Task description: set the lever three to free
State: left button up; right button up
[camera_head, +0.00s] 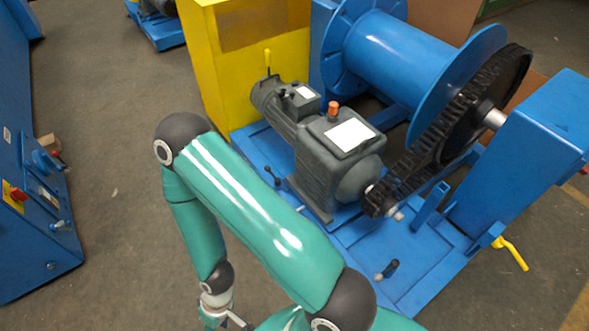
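No lever bears a readable number, so I cannot tell which is lever three. A yellow lever (512,252) sticks out low on the right blue post, angled down to the right. Another yellow lever (267,62) stands upright by the yellow cabinet. Small black-handled levers sit on the blue base frame, one left of the motor unit (272,177) and one at the front (387,269). My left gripper (222,321) is at the bottom edge, partly cut off, away from all levers. Its fingers are not clear. My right gripper is out of view.
The dark grey motor (338,172) with an orange cap drives a black chain (432,150) beside the blue drum (395,58). A yellow cabinet (225,75) stands behind. A blue machine (30,225) is at left. Open floor (115,150) lies between.

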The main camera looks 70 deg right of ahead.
aim_at(277, 182)
jog(key=u, duration=1.1)
jog(key=i, duration=0.1)
jog(key=z, duration=2.15)
jog(key=i, duration=1.3)
jog(key=z, duration=1.65)
jog(key=k, duration=0.45)
jog(key=z, duration=0.35)
jog(key=i, duration=0.45)
jog(key=u, duration=0.2)
